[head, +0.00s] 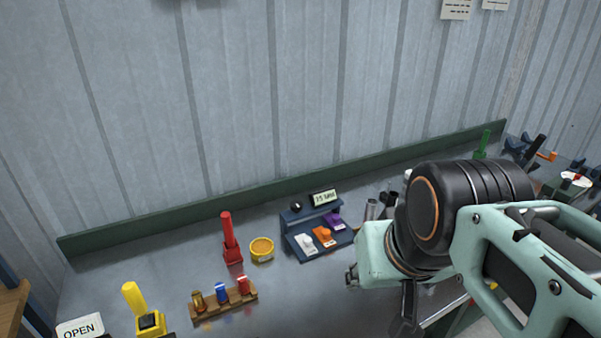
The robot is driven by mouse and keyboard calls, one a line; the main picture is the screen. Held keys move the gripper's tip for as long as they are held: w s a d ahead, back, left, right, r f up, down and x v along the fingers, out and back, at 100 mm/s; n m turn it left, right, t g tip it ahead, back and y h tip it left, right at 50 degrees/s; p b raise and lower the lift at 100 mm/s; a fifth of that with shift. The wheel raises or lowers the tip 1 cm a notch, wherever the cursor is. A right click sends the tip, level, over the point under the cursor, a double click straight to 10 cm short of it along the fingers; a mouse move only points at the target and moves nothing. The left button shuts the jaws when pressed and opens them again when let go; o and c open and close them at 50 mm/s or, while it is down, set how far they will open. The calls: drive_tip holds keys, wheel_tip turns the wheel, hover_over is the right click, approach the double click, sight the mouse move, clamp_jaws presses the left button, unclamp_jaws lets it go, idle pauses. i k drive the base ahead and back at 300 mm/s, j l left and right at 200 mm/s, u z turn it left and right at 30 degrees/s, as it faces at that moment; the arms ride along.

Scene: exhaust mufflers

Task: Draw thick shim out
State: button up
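I cannot pick out the thick shim for sure in the head view; no label marks one. A dark blue stand (290,247) with a small display holds a white piece (305,243), an orange piece (323,236) and a purple piece (334,220), side by side. My arm fills the right side, over the bench. My gripper (407,312) shows only as a dark part pointing down below the pale green wrist, right of the stand. Its fingertips, and anything between them, cannot be made out.
A wooden rack (225,303) holds several coloured pieces. A red upright tool (230,240), a yellow round tin (262,249), a yellow-handled block (146,312) and an OPEN sign (80,328) stand left. Small grey cylinders beside my wrist are partly hidden. The bench front-centre is clear.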

sight(334, 219)
drive_tip(key=i+l, duration=0.1)
drive_tip(key=l, duration=0.3)
drive_tip(key=i+l, duration=0.15)
drive_tip(key=l, duration=0.25)
drive_tip(key=i+l, duration=0.1)
drive_tip(key=l, duration=0.3)
drive_tip(key=k+j, duration=0.15)
drive_tip(key=j, duration=0.15)
drive_tip(key=i+l, duration=0.15)
drive_tip(key=l, duration=0.15)
drive_tip(key=i+l+z, duration=0.1)
drive_tip(key=l, duration=0.2)
